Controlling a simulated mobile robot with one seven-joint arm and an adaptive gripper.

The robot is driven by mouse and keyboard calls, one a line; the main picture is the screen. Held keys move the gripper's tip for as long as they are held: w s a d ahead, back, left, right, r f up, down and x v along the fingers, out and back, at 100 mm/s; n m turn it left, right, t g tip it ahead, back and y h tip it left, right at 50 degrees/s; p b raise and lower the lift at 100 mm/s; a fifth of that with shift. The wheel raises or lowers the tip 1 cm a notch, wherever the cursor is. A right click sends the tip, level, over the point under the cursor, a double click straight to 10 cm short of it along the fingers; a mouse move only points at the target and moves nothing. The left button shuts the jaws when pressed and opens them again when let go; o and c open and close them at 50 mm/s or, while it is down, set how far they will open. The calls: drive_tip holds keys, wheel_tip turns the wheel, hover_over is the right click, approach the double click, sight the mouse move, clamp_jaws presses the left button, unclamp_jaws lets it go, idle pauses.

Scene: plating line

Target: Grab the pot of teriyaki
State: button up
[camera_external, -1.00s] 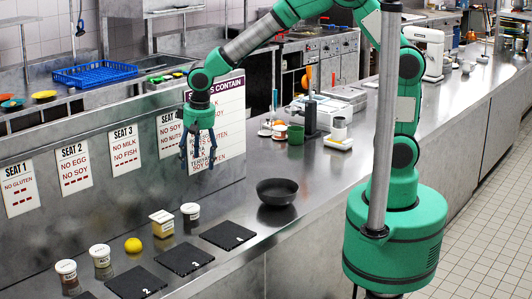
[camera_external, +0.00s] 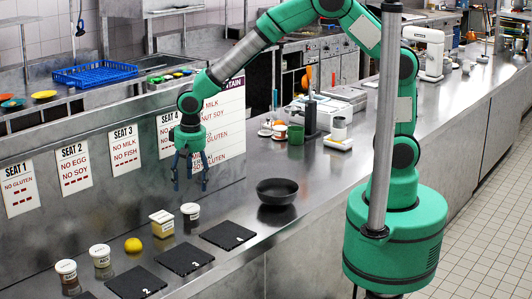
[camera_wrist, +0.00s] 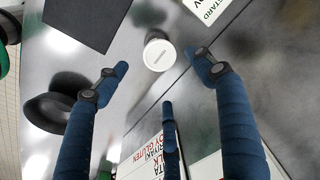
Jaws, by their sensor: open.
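My gripper (camera_external: 191,186) is open and empty, its fingers pointing down above the counter's back edge. A small round pot with a white lid (camera_external: 190,210) stands upright just below the fingertips, apart from them. In the wrist view its round lid (camera_wrist: 159,54) shows between the tips of my spread blue fingers (camera_wrist: 160,78). The print on the lid is too small to read, so I cannot tell if this is the teriyaki. Two similar white-lidded pots, one nearer (camera_external: 66,269) and one beside it (camera_external: 100,255), stand further left; their labels are also unreadable.
A lemon (camera_external: 133,245) is further left. Dark slates (camera_external: 228,236) lie in front. A black bowl (camera_external: 277,191) is to the right, allergen signs (camera_external: 222,120) behind.

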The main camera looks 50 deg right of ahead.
sight(190, 207)
drive_tip(key=shift+w+f+b, duration=0.15)
drive_tip(key=shift+w+f, duration=0.05)
drive_tip(key=shift+f, duration=1.3)
drive_tip(key=shift+w+f+b, duration=0.15)
drive_tip(key=shift+f, duration=1.3)
drive_tip(key=shift+w+d+f+b, duration=0.15)
drive_tip(key=shift+f+b, duration=0.1)
drive_tip(key=shift+f, duration=1.05)
drive_tip(key=shift+w+f+b, duration=0.15)
drive_tip(key=shift+f+b, duration=0.05)
drive_tip(key=shift+f, duration=1.05)
drive_tip(key=c, duration=1.2)
